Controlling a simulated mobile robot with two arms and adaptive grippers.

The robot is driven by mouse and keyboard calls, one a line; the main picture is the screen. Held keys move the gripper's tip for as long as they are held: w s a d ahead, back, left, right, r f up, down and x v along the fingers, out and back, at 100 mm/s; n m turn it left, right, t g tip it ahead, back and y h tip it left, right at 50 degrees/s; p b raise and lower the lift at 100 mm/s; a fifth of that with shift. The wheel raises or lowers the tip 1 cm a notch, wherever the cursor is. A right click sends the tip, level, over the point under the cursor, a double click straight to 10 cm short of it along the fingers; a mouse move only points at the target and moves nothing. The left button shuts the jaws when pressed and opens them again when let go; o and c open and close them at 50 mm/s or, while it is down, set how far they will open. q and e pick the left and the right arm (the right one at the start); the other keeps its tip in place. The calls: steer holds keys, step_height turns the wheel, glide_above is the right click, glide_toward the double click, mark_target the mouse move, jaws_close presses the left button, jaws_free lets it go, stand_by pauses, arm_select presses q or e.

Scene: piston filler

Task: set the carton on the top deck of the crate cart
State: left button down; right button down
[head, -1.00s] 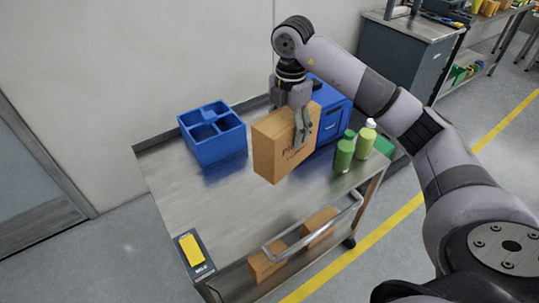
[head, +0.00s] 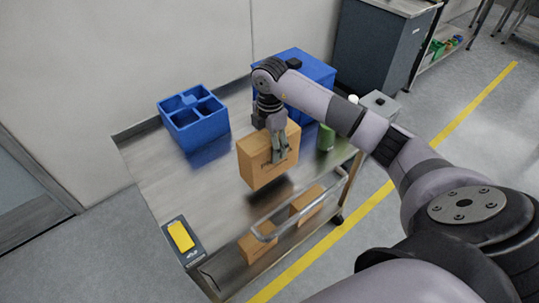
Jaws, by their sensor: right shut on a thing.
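The carton (head: 261,167) is a brown box with dark print on its front. My right gripper (head: 281,158) is shut on it from above, with a finger across its printed face. The carton is upright and appears a little above the top deck (head: 190,200) of the metal crate cart, with a dark shadow below it. The gap under it is hard to judge. My left gripper is not in view.
On the deck stand a blue divided crate (head: 194,122) at the back left, a blue box (head: 300,72) at the back and a green bottle (head: 326,137) at right. A yellow-screened device (head: 181,236) sits at the front left corner. More cartons (head: 307,204) are on the lower shelf.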

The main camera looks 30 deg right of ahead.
mark_target(270, 135)
steer(key=shift+f, duration=2.35)
steer(key=shift+w+f, duration=0.1)
steer(key=shift+f, duration=0.25)
steer(key=shift+f, duration=0.1)
steer(key=shift+c, duration=2.4)
jaws_free()
steer(key=shift+p, duration=0.3)
steer(key=shift+r, duration=0.4)
step_height(270, 135, up, 11)
steer(key=shift+r+b, duration=0.2)
steer(key=shift+b, duration=0.8)
